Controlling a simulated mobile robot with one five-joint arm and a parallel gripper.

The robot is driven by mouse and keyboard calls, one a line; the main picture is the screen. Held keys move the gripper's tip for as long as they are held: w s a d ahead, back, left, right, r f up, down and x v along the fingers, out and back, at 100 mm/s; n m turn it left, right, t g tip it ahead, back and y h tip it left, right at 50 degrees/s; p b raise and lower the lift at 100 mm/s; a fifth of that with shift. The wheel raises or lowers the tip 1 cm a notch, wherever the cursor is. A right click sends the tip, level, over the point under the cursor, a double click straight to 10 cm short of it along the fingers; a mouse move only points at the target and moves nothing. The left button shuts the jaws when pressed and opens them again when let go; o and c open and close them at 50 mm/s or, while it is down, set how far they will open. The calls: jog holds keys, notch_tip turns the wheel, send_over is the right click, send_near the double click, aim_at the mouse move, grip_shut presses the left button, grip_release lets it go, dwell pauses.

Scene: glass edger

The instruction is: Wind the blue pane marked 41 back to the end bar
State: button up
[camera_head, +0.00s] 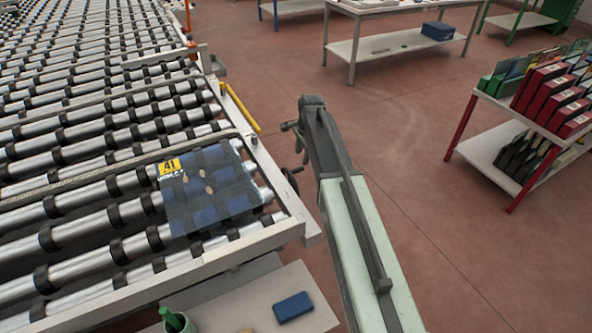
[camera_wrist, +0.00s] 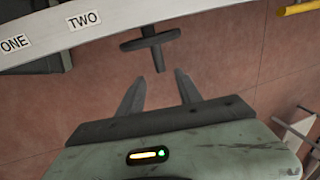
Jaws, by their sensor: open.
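The blue pane marked 41 (camera_head: 209,190) lies flat on the rollers near the right side rail, its yellow 41 label at its upper left corner. A pale bar (camera_head: 215,262) crosses the near end of the roller bed; a strip of roller shows between it and the pane. A dark T-shaped handle (camera_wrist: 151,42) is in the wrist view, just beyond my fingertips, beside a pale rail with labels ONE and TWO (camera_wrist: 84,20). My gripper (camera_wrist: 160,78) is open and empty, pointing at the handle's stem without visible contact. In the head view a dark handle (camera_head: 291,176) sticks out from the side rail.
A yellow bar (camera_head: 243,108) runs along the side rail. A bench (camera_head: 400,7) and a rack of panes (camera_head: 490,160) stand beyond open floor.

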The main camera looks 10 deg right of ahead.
aim_at(299, 168)
jog(key=f+b, duration=0.2)
jog(key=w+f+b, duration=0.1)
jog(key=f+b, duration=0.4)
jog(key=shift+w+a+f+b, duration=0.15)
jog(key=shift+a+f+b, duration=0.2)
jog(key=shift+a, duration=0.05)
jog(key=shift+r, duration=0.15)
jog(key=shift+c, duration=0.2)
grip_shut()
dwell(0.8)
